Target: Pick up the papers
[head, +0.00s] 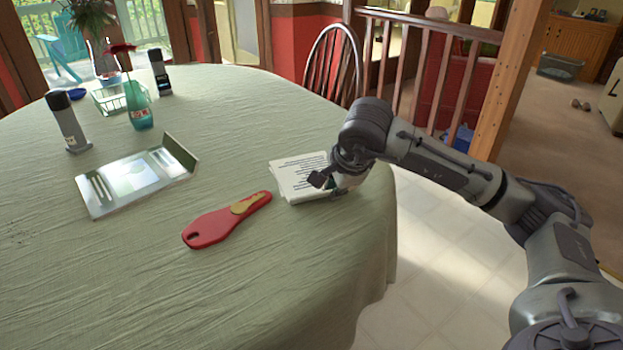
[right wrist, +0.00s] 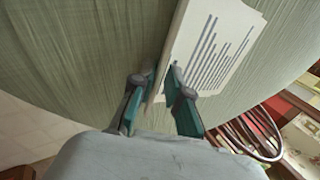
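The papers (head: 297,175) are a thin white stack with dark printed lines, near the table's right edge in the head view. In the right wrist view the papers (right wrist: 215,45) run up from between my fingers. My right gripper (head: 328,182) is at the right side of the stack. In the right wrist view my right gripper (right wrist: 161,75) has one teal-padded finger on each side of the stack's edge, with a narrow gap filled by the papers; it looks shut on them. My left gripper is not in view.
A red-handled paddle-like item (head: 215,225) lies left of the papers. A wooden chair (head: 334,60) is behind the table (head: 240,300).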

